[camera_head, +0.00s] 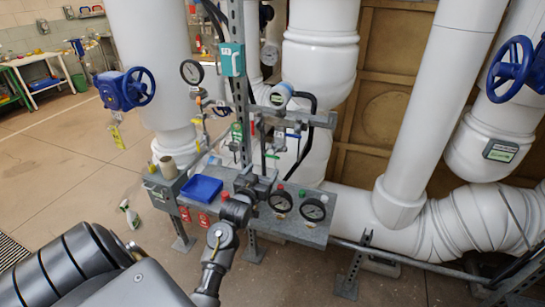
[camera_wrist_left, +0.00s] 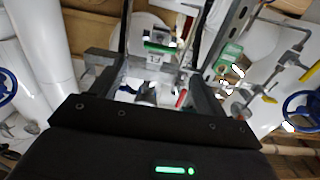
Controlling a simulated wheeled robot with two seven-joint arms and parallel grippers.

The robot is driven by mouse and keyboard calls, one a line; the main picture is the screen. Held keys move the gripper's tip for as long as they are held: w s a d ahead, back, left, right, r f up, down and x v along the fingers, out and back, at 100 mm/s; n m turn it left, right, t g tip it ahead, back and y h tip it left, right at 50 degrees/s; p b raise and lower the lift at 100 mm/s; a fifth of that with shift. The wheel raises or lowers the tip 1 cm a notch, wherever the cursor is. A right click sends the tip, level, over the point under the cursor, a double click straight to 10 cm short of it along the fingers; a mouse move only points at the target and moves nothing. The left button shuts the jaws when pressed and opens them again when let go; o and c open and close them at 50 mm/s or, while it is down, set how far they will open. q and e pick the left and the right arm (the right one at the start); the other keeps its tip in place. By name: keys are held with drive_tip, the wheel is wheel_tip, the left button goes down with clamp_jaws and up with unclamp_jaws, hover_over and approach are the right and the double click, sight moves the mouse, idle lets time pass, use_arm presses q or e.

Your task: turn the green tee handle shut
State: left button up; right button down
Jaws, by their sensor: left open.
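My left gripper (camera_head: 256,164) is in front of the small pipework, above the shelf. In the left wrist view its two dark fingers (camera_wrist_left: 165,30) are apart, with grey pipework and a small red part behind the gap. Nothing is clearly held. My right gripper is not in view.
The shelf carries a blue tray (camera_head: 201,188) and two dial gauges (camera_head: 281,201). A teal box (camera_head: 231,60) is on the post. A blue handwheel (camera_head: 138,87) is at left, another (camera_head: 510,69) at right. Large white pipes stand behind. The floor at left is mostly clear.

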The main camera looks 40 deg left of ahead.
sight(272, 157)
use_arm(q)
drive_tip(key=p+x, duration=0.1)
drive_tip(key=x, duration=0.9)
drive_tip(key=shift+w+a+p, duration=0.1)
drive_tip(key=shift+w+p, duration=0.05)
drive_tip(key=shift+p, duration=0.25)
drive_tip(key=c, duration=1)
